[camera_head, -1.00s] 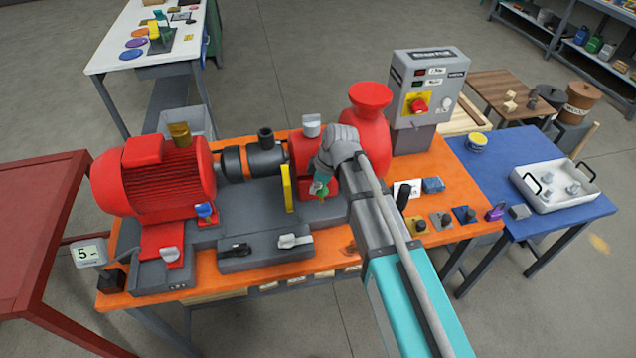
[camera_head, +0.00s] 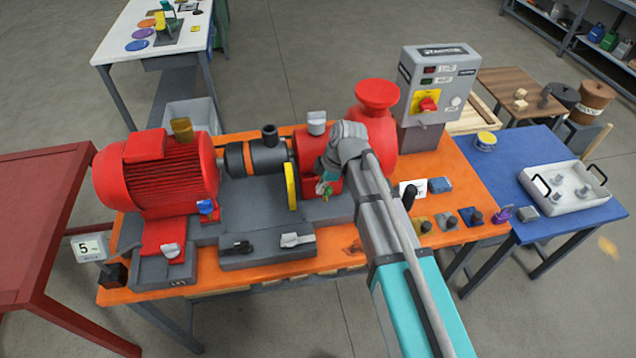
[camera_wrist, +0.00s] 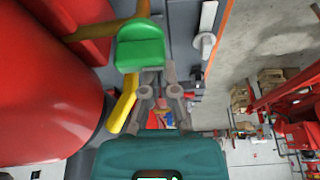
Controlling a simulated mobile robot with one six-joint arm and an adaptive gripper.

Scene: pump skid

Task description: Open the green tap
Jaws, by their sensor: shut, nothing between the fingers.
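The green tap (camera_head: 326,189) is a small green piece low on the front of the red pump body, largely hidden by my gripper in the head view. In the wrist view its green handle block (camera_wrist: 140,52) is large and close, with brownish-yellow pipe-like parts behind it. My gripper (camera_wrist: 152,76) is shut and empty, its fingertips at the near edge of the green block. I cannot tell whether they touch it. In the head view my gripper (camera_head: 326,174) points down at the pump front.
A yellow part (camera_head: 290,186) stands just left of the tap; a yellow piece (camera_wrist: 123,102) is close beside my fingers. A large red rounded body (camera_wrist: 45,95) fills the wrist view's left. Black and white levers (camera_head: 296,240) sit on a grey block at the front.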

